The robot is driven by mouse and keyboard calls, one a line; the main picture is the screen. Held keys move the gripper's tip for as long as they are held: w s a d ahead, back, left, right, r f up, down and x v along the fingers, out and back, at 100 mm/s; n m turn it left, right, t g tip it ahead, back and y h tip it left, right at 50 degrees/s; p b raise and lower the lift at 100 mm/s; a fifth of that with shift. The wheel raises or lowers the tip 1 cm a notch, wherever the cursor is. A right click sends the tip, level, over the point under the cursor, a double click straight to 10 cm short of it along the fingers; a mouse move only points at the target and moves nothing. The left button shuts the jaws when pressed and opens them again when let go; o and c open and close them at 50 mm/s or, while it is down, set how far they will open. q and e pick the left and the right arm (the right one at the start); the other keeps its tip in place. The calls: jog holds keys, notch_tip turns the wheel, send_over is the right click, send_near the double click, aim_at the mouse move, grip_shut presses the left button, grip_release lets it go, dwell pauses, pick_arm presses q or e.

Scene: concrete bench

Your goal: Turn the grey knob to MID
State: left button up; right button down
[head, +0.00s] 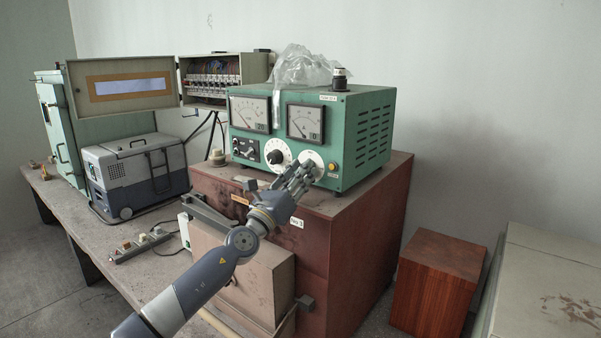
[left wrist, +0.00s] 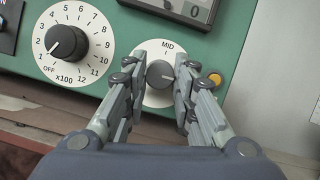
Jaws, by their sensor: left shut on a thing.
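The grey knob (left wrist: 159,74) sits on a white round dial plate (left wrist: 155,98) marked MID at its top, on the front of a green instrument box (head: 352,140). A light line on the knob seems to point right and slightly down, not up at MID, but it is small. My left gripper (head: 301,170) reaches the panel from the front. In the left wrist view its fingers (left wrist: 161,66) are on both sides of the knob, shut on it. The fingers cover the plate's sides, and in the head view they hide the knob. My right gripper is not in view.
Left of the knob is a larger black knob (left wrist: 66,42) on a numbered dial. A yellow button (left wrist: 215,79) is close on the right. Two meters are above. The box stands on a brown cabinet (head: 345,235); a plastic bag (head: 300,68) lies on top.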

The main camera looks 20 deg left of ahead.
pick_arm(q)
jog(key=n, duration=0.1)
jog(key=n+y+p, duration=0.2)
jog(key=shift+d+r+n, duration=0.1)
jog(key=shift+r+n, duration=0.15)
jog(key=shift+n, duration=0.15)
jog(key=n+y+p, duration=0.1)
jog(key=n, duration=0.1)
jog(key=shift+f+n+y, duration=0.1)
jog(key=shift+n+y, duration=0.2)
jog(key=n+y, duration=0.2)
jog(key=n, duration=0.2)
jog(key=shift+d+n, duration=0.15)
jog(key=shift+n, duration=0.15)
jog(key=n, duration=0.2)
jog(key=n+g+y, duration=0.1)
jog(key=n, duration=0.1)
jog(key=shift+s+g, duration=0.1)
jog(key=shift+g, duration=0.2)
jog(key=n, duration=0.2)
jog(key=n+g, duration=0.1)
jog(key=n, duration=0.1)
jog(key=n+g, duration=0.1)
jog(key=shift+r+n+y, duration=0.25)
jog(key=shift+n+y, duration=0.05)
jog(key=shift+n, duration=0.1)
jog(key=o, duration=1.1)
jog(key=shift+c, duration=0.2)
